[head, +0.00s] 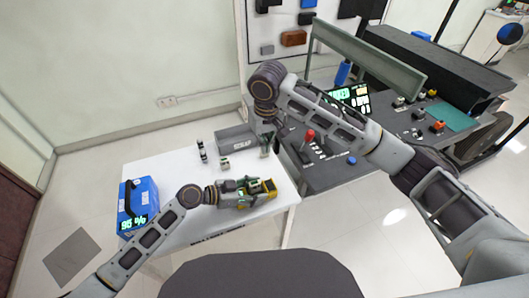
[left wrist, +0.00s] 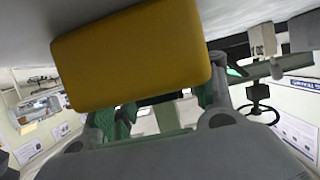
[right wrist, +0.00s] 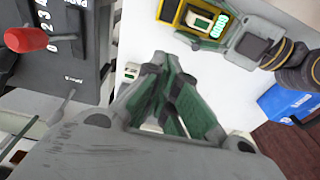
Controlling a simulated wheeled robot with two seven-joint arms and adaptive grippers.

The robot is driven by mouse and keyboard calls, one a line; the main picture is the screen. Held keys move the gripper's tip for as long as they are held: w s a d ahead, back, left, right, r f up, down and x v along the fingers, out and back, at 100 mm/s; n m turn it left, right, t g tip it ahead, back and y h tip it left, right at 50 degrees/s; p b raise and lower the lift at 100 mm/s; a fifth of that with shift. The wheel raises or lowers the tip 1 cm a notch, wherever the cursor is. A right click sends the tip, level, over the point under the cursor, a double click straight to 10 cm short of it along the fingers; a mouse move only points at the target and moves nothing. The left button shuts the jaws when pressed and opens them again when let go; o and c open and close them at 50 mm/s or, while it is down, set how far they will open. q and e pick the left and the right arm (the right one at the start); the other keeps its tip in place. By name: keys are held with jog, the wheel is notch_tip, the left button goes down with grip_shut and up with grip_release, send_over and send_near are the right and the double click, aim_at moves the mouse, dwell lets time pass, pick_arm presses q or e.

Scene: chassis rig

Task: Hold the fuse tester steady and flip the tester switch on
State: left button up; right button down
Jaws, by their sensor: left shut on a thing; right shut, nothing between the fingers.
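The fuse tester (head: 268,186), a yellow block, lies over the white table's right side. It fills much of the left wrist view (left wrist: 130,58). In the right wrist view the tester (right wrist: 172,11) shows a lit green display and a pale part at the top edge. My left gripper (head: 245,190) is shut on the tester, its fingers on either side. My right gripper (head: 265,152) is shut and empty, above the table behind the tester and apart from it. In the right wrist view its fingertips (right wrist: 168,72) are together. I cannot make out the tester switch or its position.
A blue box (head: 138,205) with a green readout stands on the white table (head: 180,180) at left. A grey bin (head: 235,138) and small parts are behind. A dark console with a red-knobbed lever (head: 309,136) stands to the right, close to my right arm.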

pick_arm(q)
jog(key=shift+s+f, duration=0.3)
jog(key=shift+f, duration=0.25)
jog(key=o, duration=1.2)
jog(key=shift+c, duration=0.2)
jog(key=shift+o, duration=0.2)
jog(key=shift+w+r, duration=0.1)
jog(key=shift+r, duration=0.1)
jog(key=shift+w+a+r, duration=0.1)
jog(key=shift+a, duration=0.05)
jog(key=shift+v, duration=5.9)
jog(key=shift+r, duration=0.1)
